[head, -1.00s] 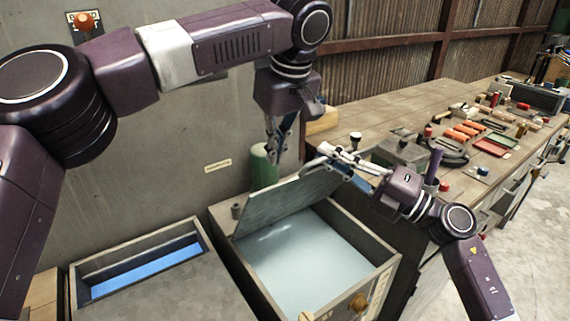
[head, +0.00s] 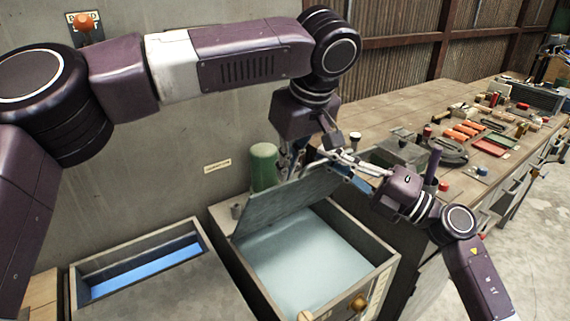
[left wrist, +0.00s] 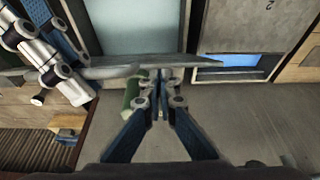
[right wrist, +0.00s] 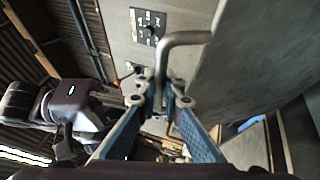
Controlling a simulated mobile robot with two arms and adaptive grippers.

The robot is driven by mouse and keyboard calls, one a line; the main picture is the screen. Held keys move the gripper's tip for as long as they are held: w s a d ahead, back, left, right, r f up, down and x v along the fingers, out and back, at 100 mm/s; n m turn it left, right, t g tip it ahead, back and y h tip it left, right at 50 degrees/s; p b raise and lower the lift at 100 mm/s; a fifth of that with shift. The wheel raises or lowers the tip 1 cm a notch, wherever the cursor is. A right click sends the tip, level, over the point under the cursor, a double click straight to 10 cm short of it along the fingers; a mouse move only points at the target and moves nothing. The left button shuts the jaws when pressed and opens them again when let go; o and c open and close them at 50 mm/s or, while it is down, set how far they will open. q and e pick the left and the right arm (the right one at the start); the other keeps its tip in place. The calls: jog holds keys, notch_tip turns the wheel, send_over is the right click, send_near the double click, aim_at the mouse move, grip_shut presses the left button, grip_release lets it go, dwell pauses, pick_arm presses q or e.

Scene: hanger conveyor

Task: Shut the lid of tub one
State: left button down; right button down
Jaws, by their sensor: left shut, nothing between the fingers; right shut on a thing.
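The open tub in the middle of the head view, which I take for tub one (head: 250,275), holds pale bluish liquid. Its grey lid (head: 290,200) stands tilted up at the back; it shows large in the right wrist view (right wrist: 265,60) and nearly edge-on in the left wrist view (left wrist: 175,61). My right gripper (head: 335,156) is shut on the lid's bent grey handle (right wrist: 185,38). My left gripper (head: 290,170) is shut and empty behind the lid; its tips (left wrist: 160,75) are close to the lid, contact unclear.
A second tub (head: 130,262) stands at the left with a blue strip showing; its cover bears a 2 (left wrist: 268,8). A green cylinder (head: 264,165) stands behind the lid. A cluttered workbench (head: 400,105) runs along the right. A wall switch (head: 86,24) is at the upper left.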

pick_arm(q)
jog(key=shift+s+d+f, duration=0.5)
jog(key=shift+s+d, duration=0.05)
jog(key=shift+s, duration=0.05)
pick_arm(e)
jog(key=shift+w+r, duration=0.2)
pick_arm(q)
jog(key=shift+w+a, duration=0.1)
pick_arm(e)
jog(key=c, duration=2.2)
grip_release()
jog(key=shift+a, duration=0.1)
pick_arm(q)
jog(key=shift+w+r, duration=0.1)
pick_arm(e)
jog(key=shift+o, duration=0.6)
jog(key=shift+f, duration=0.1)
pick_arm(q)
jog(key=shift+a, duration=0.1)
pick_arm(e)
jog(key=shift+s, duration=0.1)
